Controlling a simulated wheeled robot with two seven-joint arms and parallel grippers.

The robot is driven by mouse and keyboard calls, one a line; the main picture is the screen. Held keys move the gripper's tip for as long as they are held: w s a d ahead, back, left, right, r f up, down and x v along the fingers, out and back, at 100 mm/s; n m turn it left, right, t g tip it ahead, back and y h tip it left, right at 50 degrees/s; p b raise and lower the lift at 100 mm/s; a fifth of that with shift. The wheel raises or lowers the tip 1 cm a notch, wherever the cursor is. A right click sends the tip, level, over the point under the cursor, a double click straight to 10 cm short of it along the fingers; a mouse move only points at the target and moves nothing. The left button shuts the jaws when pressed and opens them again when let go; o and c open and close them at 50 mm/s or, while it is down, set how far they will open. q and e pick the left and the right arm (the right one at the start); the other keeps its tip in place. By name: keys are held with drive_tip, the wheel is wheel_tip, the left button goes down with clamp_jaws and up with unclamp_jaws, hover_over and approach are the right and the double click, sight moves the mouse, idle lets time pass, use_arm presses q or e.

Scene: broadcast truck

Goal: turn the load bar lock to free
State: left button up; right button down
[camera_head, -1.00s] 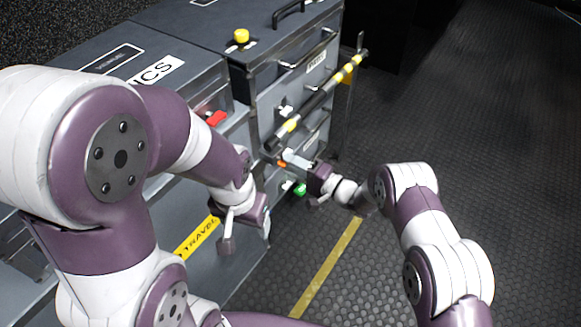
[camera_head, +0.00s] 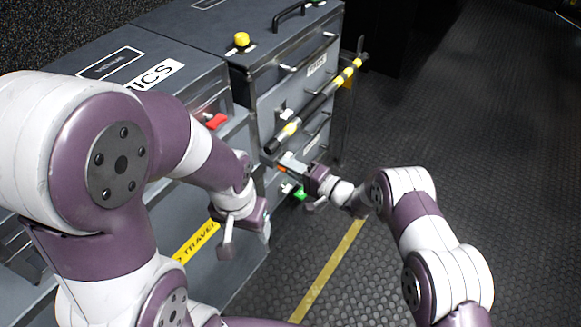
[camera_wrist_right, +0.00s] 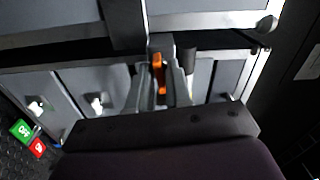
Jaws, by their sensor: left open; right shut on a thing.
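The load bar (camera_head: 318,100), black with yellow bands, runs slantwise across the front of the grey drawer cabinet. A small orange lever, apparently the bar's lock, shows below the bar's near end in the head view (camera_head: 281,169). In the right wrist view the orange lever (camera_wrist_right: 158,72) stands upright between my fingers. My right gripper (camera_head: 288,164) is shut on this lever; its fingers hide part of it. My left gripper (camera_head: 243,240) is open and empty, in front of the nearer cabinet and apart from the bar.
The grey cabinet (camera_head: 215,45) carries a yellow knob (camera_head: 241,40) on top. A red latch (camera_head: 215,121) sits nearer. A green tag (camera_head: 300,193) is low beside my right gripper; the wrist view shows green and red tags (camera_wrist_right: 22,130). Dark floor at right is clear.

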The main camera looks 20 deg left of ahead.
drive_tip(key=shift+n+b, duration=1.35)
drive_tip(key=shift+n, duration=6.15)
drive_tip(key=c, duration=1.2)
unclamp_jaws()
drive_tip(key=shift+c, duration=0.2)
